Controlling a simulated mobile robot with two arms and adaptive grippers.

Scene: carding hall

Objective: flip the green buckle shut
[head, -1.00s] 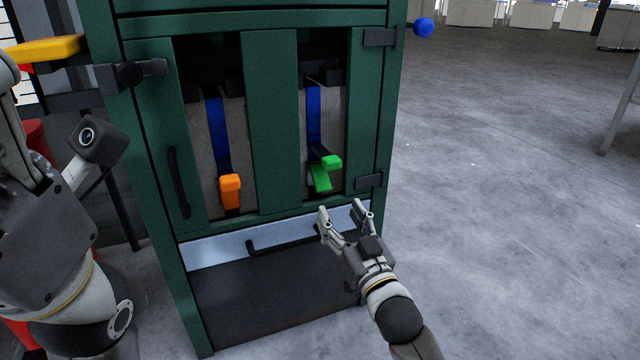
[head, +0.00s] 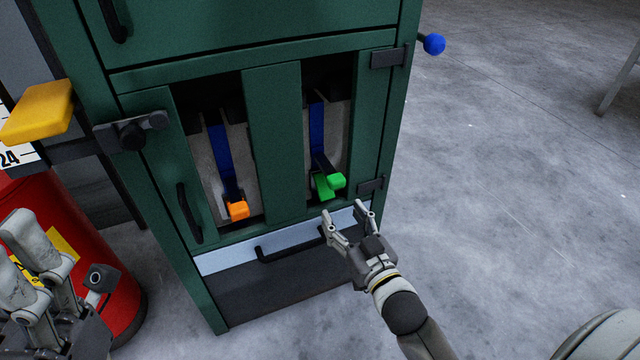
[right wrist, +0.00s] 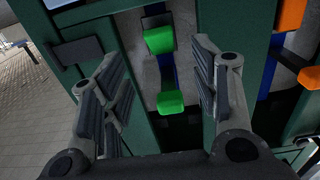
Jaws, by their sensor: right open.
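The green buckle (head: 322,188) hangs at the lower end of a blue strap in the right opening of the green cabinet. Its bright green lever end (head: 336,180) stands out from the darker green part. In the right wrist view two separate green pieces show, an upper one (right wrist: 159,40) and a lower one (right wrist: 170,102), with a gap between them. My right gripper (head: 346,215) is open and empty, just below and in front of the buckle, apart from it. In the right wrist view its fingers (right wrist: 160,85) frame the green pieces. My left gripper (head: 28,262) is at the lower left, partly cut off; its opening is unclear.
An orange buckle (head: 238,210) hangs on a blue strap in the left opening. A green post (head: 272,140) separates the openings. Black handles and hinges stick out from the cabinet. A red cylinder (head: 115,290) stands at left.

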